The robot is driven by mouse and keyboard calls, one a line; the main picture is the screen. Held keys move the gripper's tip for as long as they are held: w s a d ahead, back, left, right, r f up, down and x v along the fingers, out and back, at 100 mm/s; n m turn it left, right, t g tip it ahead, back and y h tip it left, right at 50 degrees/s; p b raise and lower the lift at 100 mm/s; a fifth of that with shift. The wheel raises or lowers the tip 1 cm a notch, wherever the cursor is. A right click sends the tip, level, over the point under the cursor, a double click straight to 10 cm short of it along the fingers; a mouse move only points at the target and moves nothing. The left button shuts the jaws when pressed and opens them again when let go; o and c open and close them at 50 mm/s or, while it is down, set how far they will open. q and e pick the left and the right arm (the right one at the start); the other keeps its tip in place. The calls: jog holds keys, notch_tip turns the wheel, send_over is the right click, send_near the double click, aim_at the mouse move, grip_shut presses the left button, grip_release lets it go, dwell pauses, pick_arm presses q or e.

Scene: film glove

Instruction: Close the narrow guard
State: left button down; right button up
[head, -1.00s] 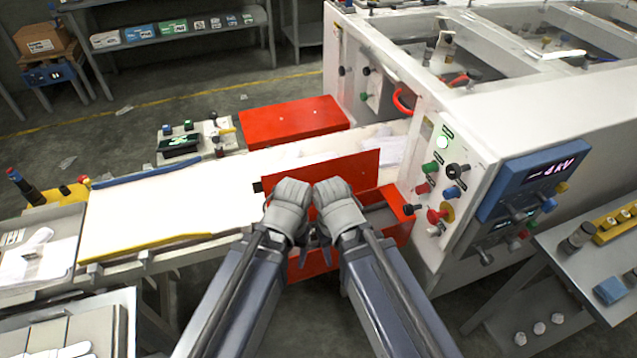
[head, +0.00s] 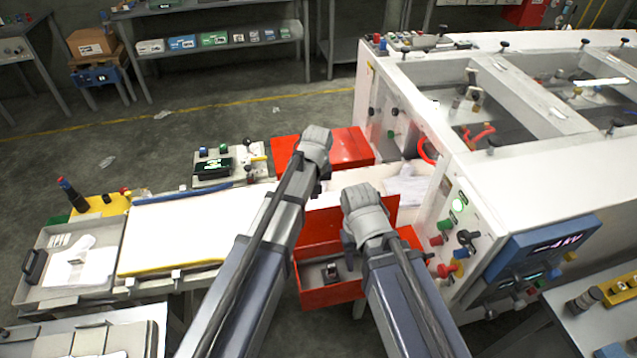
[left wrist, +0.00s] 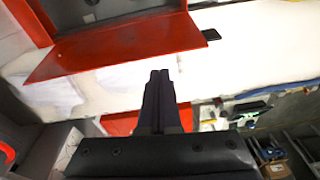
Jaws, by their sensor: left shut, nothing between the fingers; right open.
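Two red guards sit at the white conveyor bed. The near one is a red box (head: 320,293) with its flat red panel (head: 322,226) standing raised above it; this panel also shows in the left wrist view (left wrist: 125,50). The far guard (head: 350,146) lies flat across the bed's far side. I cannot tell which is the narrow one. My left gripper (head: 322,186) is shut and empty, beyond the raised panel and over the bed; its shut fingers show in the left wrist view (left wrist: 158,75). My right gripper (head: 349,248) is open, in front of the raised panel, partly hiding it.
The white machine (head: 400,115) with knobs and a blue display panel (head: 540,247) stands close on the right. The white bed (head: 185,232) runs left to a grey tray (head: 70,258). A small control box (head: 217,165) stands behind the bed.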

pick_arm(q)
jog(key=w+r+n+p, duration=0.1)
jog(key=w+r, duration=0.1)
jog(key=w, duration=0.3)
notch_tip(320, 180, down, 10)
jog(key=w+a+b, duration=0.1)
jog(key=b, duration=1)
jog(key=shift+t, duration=0.3)
jog(key=s, duration=0.1)
jog(key=s+p, duration=0.1)
jog(key=s+d+r, duration=0.1)
jog(key=shift+s+p, duration=0.35)
jog(key=shift+s, duration=0.05)
pick_arm(e)
notch_tip(320, 180, down, 7)
jog(key=shift+w, duration=0.3)
jog(key=shift+d, duration=0.1)
